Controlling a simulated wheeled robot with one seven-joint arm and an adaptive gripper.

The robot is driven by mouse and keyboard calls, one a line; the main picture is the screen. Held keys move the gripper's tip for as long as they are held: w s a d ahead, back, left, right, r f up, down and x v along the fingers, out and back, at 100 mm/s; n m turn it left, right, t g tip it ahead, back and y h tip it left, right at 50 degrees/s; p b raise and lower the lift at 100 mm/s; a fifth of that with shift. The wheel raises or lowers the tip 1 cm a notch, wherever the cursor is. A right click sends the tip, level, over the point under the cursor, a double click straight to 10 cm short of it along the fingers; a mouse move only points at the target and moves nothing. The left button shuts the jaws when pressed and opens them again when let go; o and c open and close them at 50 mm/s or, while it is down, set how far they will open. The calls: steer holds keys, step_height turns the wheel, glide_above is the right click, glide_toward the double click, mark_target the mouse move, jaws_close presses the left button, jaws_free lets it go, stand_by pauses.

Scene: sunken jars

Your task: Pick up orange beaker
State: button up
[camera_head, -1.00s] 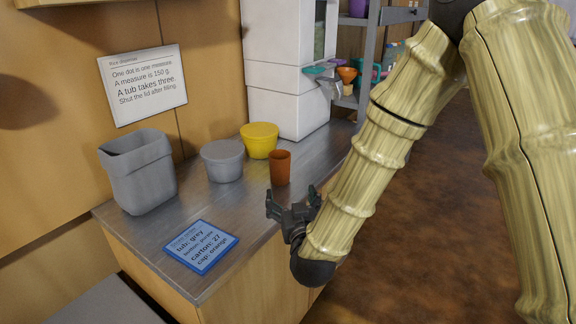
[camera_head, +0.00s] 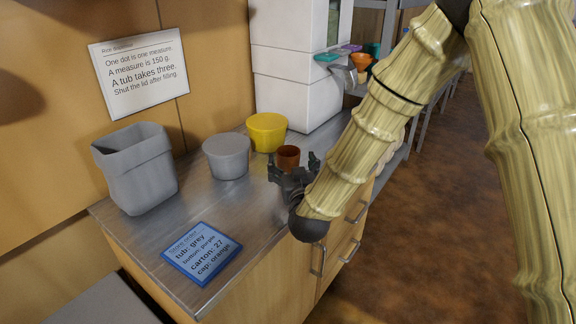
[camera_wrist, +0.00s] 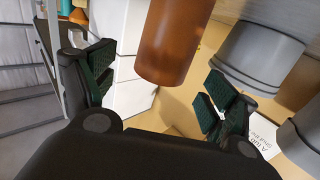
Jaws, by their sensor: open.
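The orange beaker (camera_head: 288,155) stands on the metal counter, just behind my gripper (camera_head: 294,168) in the head view. The gripper and wrist hide its lower part there. In the wrist view the brown-orange beaker (camera_wrist: 170,40) shows large at the top centre, ahead of and between the open fingers of my gripper (camera_wrist: 158,92). The fingers are apart on either side of its line, with a gap showing between each finger and the beaker. Whether it lies fully between the fingertips in depth, I cannot tell.
A grey lidded tub (camera_head: 227,157) and a yellow tub (camera_head: 267,132) stand left of the beaker. A grey bin (camera_head: 136,170), a blue card (camera_head: 202,253) and a white dispenser (camera_head: 296,75) are also on the counter (camera_head: 190,207). The counter's front edge is beneath my arm.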

mark_target(288, 152)
steer(key=shift+w+a+r, duration=0.1)
steer(key=shift+w+r, duration=0.1)
steer(key=shift+w, duration=0.1)
steer(key=shift+w+a+r+p, duration=0.1)
steer(key=shift+w+a+p, duration=0.15)
steer(key=shift+w, duration=0.85)
steer(key=shift+w+a+p, duration=0.15)
steer(key=shift+w+p, duration=0.1)
steer(key=shift+w, duration=0.8)
steer(key=shift+c, duration=0.3)
steer(key=c, duration=1.1)
